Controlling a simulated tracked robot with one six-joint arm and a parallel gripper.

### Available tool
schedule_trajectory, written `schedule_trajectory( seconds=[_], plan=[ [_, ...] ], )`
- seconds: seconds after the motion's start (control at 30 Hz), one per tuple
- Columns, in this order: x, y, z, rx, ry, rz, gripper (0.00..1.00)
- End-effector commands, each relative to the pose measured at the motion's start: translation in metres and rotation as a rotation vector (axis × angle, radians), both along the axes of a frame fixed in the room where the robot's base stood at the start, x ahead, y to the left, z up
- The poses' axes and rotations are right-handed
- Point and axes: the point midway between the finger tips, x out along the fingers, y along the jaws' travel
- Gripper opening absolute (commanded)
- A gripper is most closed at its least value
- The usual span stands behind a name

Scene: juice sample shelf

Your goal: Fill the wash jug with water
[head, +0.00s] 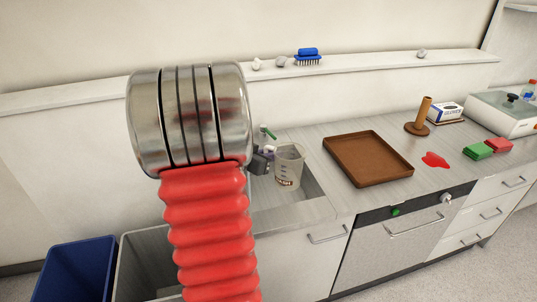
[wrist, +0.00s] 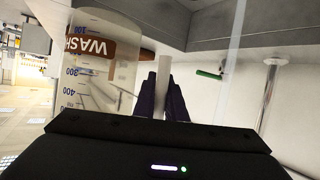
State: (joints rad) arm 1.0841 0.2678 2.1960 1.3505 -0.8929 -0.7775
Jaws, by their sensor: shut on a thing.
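The wash jug (head: 289,167) is a clear, graduated beaker with a brown label, held roughly upright at the sink in the head view. In the wrist view the jug (wrist: 102,70) fills the upper left, with its WASH label upside down. My gripper (head: 261,161) is at the jug's left side, partly hidden by my arm. Its dark purple fingers (wrist: 164,98) are shut on a pale part beside the jug, apparently its handle. The tap's green lever (head: 269,132) shows behind the jug, and the lever also shows in the wrist view (wrist: 209,74). The water level is unclear.
The sink (head: 312,187) is partly hidden by my arm and the jug. A blue bin (head: 72,270) stands lower left.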

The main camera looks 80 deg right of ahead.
Motion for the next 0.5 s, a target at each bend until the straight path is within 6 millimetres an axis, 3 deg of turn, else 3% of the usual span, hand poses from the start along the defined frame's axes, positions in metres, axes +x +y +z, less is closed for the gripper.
schedule_trajectory(
  seconds=[0.5],
  plan=[
    [0.026,-0.005,0.000,0.000,0.000,0.010,0.00]
  ],
)
